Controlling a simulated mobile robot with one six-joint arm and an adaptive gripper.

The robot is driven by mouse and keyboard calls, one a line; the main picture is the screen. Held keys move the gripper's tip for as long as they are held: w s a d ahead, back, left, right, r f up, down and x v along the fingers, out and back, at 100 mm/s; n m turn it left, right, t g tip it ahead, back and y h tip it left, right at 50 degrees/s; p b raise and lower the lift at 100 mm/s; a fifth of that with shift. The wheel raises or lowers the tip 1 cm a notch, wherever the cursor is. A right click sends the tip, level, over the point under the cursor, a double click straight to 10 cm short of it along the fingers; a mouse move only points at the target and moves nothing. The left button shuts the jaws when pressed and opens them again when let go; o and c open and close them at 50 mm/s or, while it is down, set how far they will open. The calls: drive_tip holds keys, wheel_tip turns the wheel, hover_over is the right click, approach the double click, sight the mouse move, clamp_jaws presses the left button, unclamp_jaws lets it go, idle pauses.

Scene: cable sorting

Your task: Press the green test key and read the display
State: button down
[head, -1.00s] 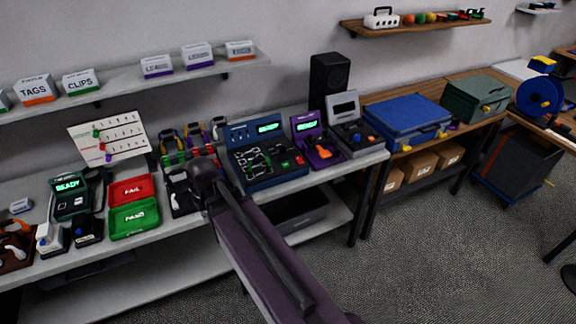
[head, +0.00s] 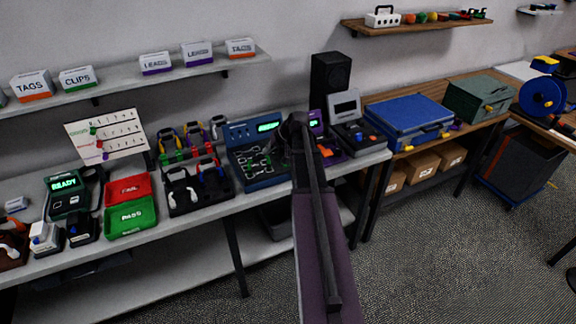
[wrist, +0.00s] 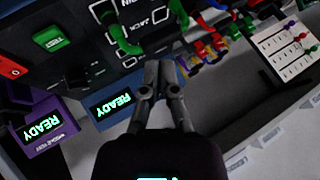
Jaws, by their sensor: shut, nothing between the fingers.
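The blue tester (head: 240,135) stands on the bench in the head view, with cable pieces on its dark board. Its lit display (head: 269,126) also shows upside down in the wrist view (wrist: 116,101) and reads READY. The green test key (wrist: 53,38) is at the upper left in the wrist view, marked TEST. My arm hides the key in the head view. My gripper (wrist: 161,70) is shut and empty, over the tester's board area and apart from the key, which lies to its left.
A purple tester (wrist: 42,128) also reads READY. Red FAIL (head: 128,188) and green PASS (head: 130,217) trays lie left on the bench. A blue case (head: 407,117) stands to the right.

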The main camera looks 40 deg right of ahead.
drive_tip(key=d+m+t, duration=0.1)
drive_tip(key=d, duration=0.8)
drive_tip(key=shift+r+t, duration=0.4)
drive_tip(key=shift+s+a+f+b, duration=0.1)
drive_tip(key=shift+f+b, duration=0.05)
drive_tip(key=shift+b, duration=0.25)
wheel_tip(320, 180, down, 9)
drive_tip(key=b, duration=0.8)
drive_tip(key=shift+r, duration=0.2)
drive_tip(key=shift+f+b, duration=0.8)
drive_tip(key=shift+b, duration=0.25)
idle(1.3)
drive_tip(key=shift+r, duration=0.15)
drive_tip(key=shift+r+p, duration=0.7)
drive_tip(key=shift+p, duration=0.1)
drive_tip(key=shift+r+p, duration=2.5)
drive_tip(key=shift+p, duration=0.05)
